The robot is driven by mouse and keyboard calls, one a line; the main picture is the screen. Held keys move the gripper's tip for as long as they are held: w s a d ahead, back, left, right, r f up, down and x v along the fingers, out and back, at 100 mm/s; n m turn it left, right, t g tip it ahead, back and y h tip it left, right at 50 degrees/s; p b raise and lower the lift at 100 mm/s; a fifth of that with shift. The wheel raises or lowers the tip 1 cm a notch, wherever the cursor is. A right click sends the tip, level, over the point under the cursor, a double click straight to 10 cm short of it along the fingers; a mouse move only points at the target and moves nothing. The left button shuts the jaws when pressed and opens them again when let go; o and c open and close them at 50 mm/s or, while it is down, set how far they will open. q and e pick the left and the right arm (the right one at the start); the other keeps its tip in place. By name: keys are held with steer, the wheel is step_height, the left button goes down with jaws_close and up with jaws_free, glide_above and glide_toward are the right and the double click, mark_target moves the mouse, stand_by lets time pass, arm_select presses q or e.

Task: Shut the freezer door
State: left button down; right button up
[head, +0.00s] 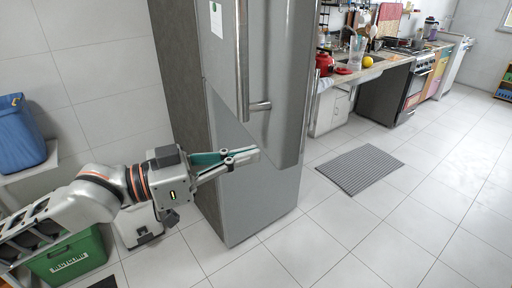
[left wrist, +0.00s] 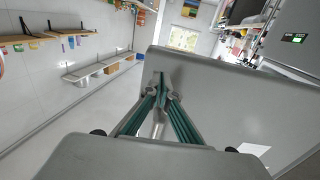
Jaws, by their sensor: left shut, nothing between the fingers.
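The tall grey fridge-freezer (head: 255,200) stands in the middle of the head view. Its upper door (head: 285,80), apparently the freezer door, stands ajar, with its lower edge slanting out past the cabinet front. A long vertical metal handle (head: 243,50) is on its outer face. My left gripper (head: 258,154) is shut and empty, close to the lower free corner of this door; I cannot tell whether it touches. In the left wrist view the closed fingertips (left wrist: 162,80) lie over a broad grey panel (left wrist: 220,110). My right gripper is out of view.
A green bin (head: 70,260) and a blue container (head: 20,135) on a white shelf stand at left. A grey mat (head: 360,169) lies on the tiles to the right. A counter and stove (head: 420,75) line the far wall. The floor at front right is clear.

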arm_select(q)
steer(key=shift+x, duration=1.15)
